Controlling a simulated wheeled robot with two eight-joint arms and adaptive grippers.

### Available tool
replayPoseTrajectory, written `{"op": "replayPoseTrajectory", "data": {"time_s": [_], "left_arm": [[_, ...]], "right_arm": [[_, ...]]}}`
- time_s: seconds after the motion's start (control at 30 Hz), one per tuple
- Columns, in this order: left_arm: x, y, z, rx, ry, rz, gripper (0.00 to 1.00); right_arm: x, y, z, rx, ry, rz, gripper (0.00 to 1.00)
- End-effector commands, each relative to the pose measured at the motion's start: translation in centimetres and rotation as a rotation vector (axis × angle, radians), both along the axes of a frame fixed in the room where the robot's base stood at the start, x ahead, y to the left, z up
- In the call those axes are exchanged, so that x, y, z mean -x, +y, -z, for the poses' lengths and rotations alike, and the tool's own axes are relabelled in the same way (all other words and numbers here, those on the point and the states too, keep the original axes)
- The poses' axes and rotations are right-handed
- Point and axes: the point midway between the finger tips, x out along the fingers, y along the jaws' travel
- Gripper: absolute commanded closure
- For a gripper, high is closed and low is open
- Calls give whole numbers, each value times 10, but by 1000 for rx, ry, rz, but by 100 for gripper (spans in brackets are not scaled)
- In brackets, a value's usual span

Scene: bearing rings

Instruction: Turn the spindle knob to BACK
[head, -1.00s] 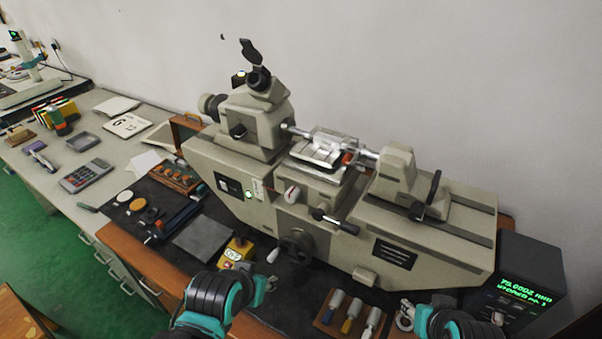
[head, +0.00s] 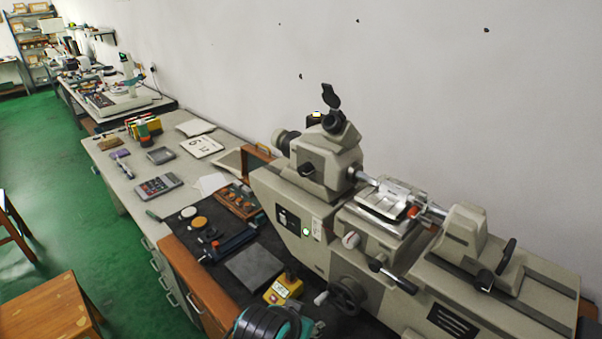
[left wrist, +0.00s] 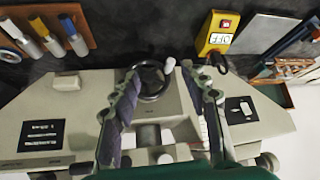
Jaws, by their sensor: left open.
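The grey-beige measuring machine (head: 390,270) stands on the bench. A small pale round knob with a red mark (head: 350,240) sits on its front below the stage; I cannot read any lettering by it. A black handwheel (head: 347,296) with a white handle is lower down; it also shows in the left wrist view (left wrist: 150,82). My left gripper (left wrist: 166,85) is open and empty, its two fingers spread in front of the machine, the handwheel between and beyond them. In the head view only my left wrist shows at the bottom edge. My right gripper is out of view.
A yellow switch box (head: 283,289) stands beside the handwheel. A black lever (head: 393,278) sticks out from the machine front. A wooden tray of round parts (head: 238,200) and a grey plate (head: 255,268) lie left. A rack of coloured-handled tools (left wrist: 45,35) shows in the wrist view.

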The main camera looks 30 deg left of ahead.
Motion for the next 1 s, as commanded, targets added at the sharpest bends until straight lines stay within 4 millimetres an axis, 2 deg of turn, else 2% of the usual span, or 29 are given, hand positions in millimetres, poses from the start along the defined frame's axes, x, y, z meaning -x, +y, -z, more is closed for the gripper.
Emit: {"op": "replayPoseTrajectory", "data": {"time_s": [0.17,0.33,0.47,0.57,0.7,0.8,0.9,1.0], "left_arm": [[-16,1,-21,16,-11,32,48],[-62,8,-68,48,-67,125,48],[-105,25,-106,59,-152,198,48],[-142,50,-138,49,-244,249,48],[-187,98,-178,0,-397,296,48],[-207,130,-196,-46,-485,312,48],[-218,153,-205,-85,-544,317,48],[-223,164,-208,-108,-574,321,48]], "right_arm": [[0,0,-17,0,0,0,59],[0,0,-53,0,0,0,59],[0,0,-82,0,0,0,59],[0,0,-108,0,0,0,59],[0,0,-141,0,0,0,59],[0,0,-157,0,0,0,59],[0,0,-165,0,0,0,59],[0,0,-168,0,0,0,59]]}}
